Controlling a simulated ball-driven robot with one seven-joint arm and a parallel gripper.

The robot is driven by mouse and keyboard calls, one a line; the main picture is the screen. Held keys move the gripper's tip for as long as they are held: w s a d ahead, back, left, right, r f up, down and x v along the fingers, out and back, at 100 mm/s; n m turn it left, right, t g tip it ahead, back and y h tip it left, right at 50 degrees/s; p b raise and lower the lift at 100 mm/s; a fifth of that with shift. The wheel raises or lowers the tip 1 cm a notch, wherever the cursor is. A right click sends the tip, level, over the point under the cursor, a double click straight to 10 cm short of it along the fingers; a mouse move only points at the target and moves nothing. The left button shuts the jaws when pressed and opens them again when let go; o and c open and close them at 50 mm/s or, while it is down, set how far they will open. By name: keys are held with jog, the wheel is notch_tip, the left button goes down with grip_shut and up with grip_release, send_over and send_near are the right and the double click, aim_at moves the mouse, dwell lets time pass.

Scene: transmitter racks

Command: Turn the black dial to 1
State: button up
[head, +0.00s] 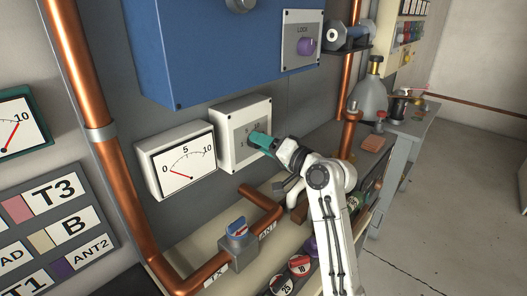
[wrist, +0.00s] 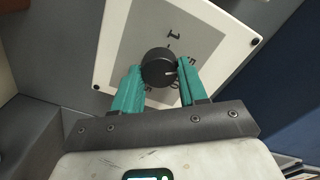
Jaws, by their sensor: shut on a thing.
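The black dial (wrist: 159,68) sits on a grey face plate in a white square box (head: 226,157) on the wall. In the wrist view, the mark "1" is above the dial and other marks are at its right and below. A short white line on the dial points to the right, away from the "1". My gripper (wrist: 160,66) has its teal fingers on both sides of the dial and is shut on it. In the head view, my gripper (head: 260,141) hides the dial.
A white meter (head: 178,162) with its red needle near 0 hangs left of the dial box. A blue cabinet (head: 220,50) with a purple lock knob (head: 306,46) is above.

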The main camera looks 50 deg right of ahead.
jog(key=n+b, duration=0.3)
jog(key=n, duration=0.2)
jog(key=n+b, duration=0.4)
jog(key=n, duration=0.1)
jog(key=shift+f+n, duration=0.2)
jog(key=shift+n, duration=0.4)
jog(key=o, duration=1.1)
jog(key=shift+r, duration=0.15)
jog(key=shift+c, duration=0.2)
jog(key=s+b, duration=0.1)
jog(key=s, duration=0.9)
jog(key=shift+s+d, duration=0.15)
jog(key=shift+s, duration=0.25)
